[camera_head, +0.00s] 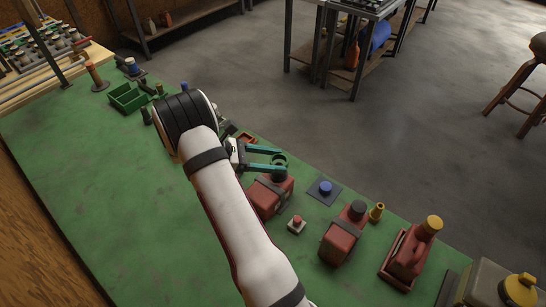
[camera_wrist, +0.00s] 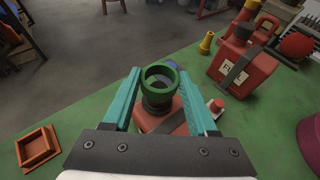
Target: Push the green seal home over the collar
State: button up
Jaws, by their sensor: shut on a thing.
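The green seal (camera_wrist: 160,70) is a ring held between the teal fingers of my gripper (camera_wrist: 157,80) in the wrist view. In the head view the seal (camera_head: 279,160) sits at the fingertips of my gripper (camera_head: 278,159). Right under it is the black collar (camera_wrist: 155,104) on top of a red jerrycan (camera_head: 266,198). The dark collar shows through and below the ring; I cannot tell whether they touch. The can's body is partly hidden below the ring and my gripper in the wrist view.
A red button on a pale base (camera_head: 297,225) and a blue button on a dark plate (camera_head: 325,188) stand close to the can. A second red can (camera_head: 341,243) and a third (camera_head: 405,257) stand to the right.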

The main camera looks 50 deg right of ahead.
jog(key=shift+f, duration=1.65)
jog(key=shift+r, duration=2.2)
jog(key=shift+f, duration=2.15)
jog(key=o, duration=1.4)
jog(key=shift+c, duration=0.2)
jog(key=v, duration=1.5)
jog(key=shift+w+a, duration=0.25)
jog(key=shift+w, duration=0.05)
